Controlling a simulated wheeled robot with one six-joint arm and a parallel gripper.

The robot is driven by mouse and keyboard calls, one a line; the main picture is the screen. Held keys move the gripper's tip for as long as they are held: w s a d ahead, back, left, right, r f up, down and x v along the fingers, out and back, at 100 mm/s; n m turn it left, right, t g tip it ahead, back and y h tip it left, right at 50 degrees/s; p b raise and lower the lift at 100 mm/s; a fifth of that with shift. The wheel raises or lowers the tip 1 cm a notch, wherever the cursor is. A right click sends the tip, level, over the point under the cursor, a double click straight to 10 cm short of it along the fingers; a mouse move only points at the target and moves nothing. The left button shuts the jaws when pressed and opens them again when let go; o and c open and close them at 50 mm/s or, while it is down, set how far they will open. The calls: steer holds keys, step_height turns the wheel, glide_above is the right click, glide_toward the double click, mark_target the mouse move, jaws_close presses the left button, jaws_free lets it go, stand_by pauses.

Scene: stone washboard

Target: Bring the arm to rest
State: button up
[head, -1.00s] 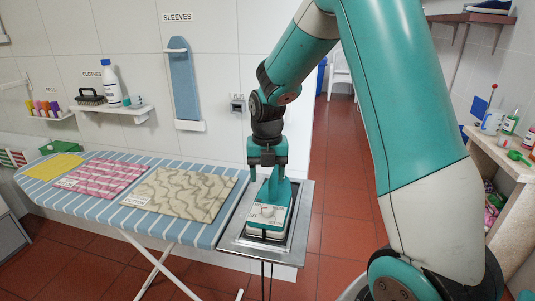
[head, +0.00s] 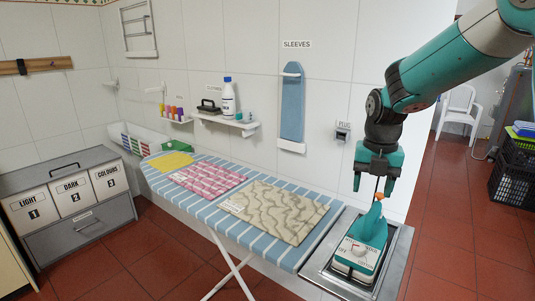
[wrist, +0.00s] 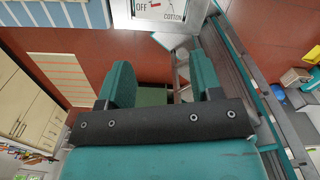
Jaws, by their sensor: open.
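My gripper (head: 375,184) is open and empty. It hangs just above the teal and white iron (head: 362,246), with its fingertips near the top of the iron's handle. The iron rests on a metal plate (head: 318,267) at the right end of the ironing board. In the wrist view my gripper's two teal fingers (wrist: 163,85) stand apart with nothing between them. The iron's dial face (wrist: 160,10), with OFF and COTTON on it, shows at the top edge there.
The striped ironing board (head: 283,250) holds a beige patterned cloth (head: 275,210), a pink checked cloth (head: 207,180) and a yellow cloth (head: 170,161). A wall shelf (head: 225,124) holds a white bottle. A sorting cabinet (head: 75,205) stands at left. Open red floor lies at right.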

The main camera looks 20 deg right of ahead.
steer(key=s+a+r+m+y, duration=0.2)
steer(key=s+a+m, duration=0.8)
steer(key=s+a, duration=0.1)
steer(key=s+a+r+m+y, duration=0.2)
steer(key=s+a+m, duration=0.9)
steer(key=shift+s+a+m, duration=0.2)
steer(key=shift+a+m, duration=0.05)
steer(key=shift+m, duration=0.05)
